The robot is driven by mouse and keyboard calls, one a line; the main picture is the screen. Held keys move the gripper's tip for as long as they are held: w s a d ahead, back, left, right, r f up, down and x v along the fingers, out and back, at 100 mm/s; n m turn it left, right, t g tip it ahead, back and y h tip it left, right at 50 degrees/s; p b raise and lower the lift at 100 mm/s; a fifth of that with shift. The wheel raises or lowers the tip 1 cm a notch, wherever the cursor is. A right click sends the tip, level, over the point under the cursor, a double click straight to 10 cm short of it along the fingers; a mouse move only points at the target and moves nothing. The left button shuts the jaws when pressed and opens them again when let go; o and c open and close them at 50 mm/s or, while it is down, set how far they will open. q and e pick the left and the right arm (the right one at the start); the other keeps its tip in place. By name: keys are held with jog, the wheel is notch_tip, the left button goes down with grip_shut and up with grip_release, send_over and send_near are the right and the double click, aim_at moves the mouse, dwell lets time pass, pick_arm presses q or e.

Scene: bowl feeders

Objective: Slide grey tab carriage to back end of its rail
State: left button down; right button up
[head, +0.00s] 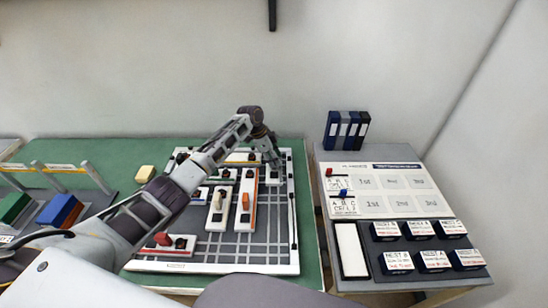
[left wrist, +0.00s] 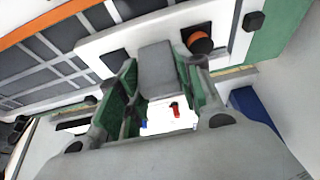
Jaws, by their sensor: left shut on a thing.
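A grey tab (left wrist: 156,62) stands up from a white carriage plate (left wrist: 110,40) in the left wrist view. My left gripper (left wrist: 160,85) has its two green-padded fingers on either side of the tab and is shut on it. In the head view my left gripper (head: 273,163) reaches down at the back right of the white-framed board (head: 270,268). The arm and fingers hide the tab there, and the rail's ends are not clear. My right gripper is not in view.
White carriages with an orange tab (head: 246,201), a cream tab (head: 218,200) and a red tab (head: 162,238) stand on the board. A grey side table (head: 400,285) holds labelled black boxes and cards.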

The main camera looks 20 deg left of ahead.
pick_arm(q)
jog(key=shift+w+r, duration=0.2)
jog(key=shift+w, duration=0.05)
jog(key=c, duration=1.4)
grip_release()
jog(key=shift+a, duration=0.1)
jog(key=shift+o, duration=0.8)
jog(key=shift+w+f, duration=0.1)
jog(key=v, duration=1.2)
jog(key=shift+f, duration=0.1)
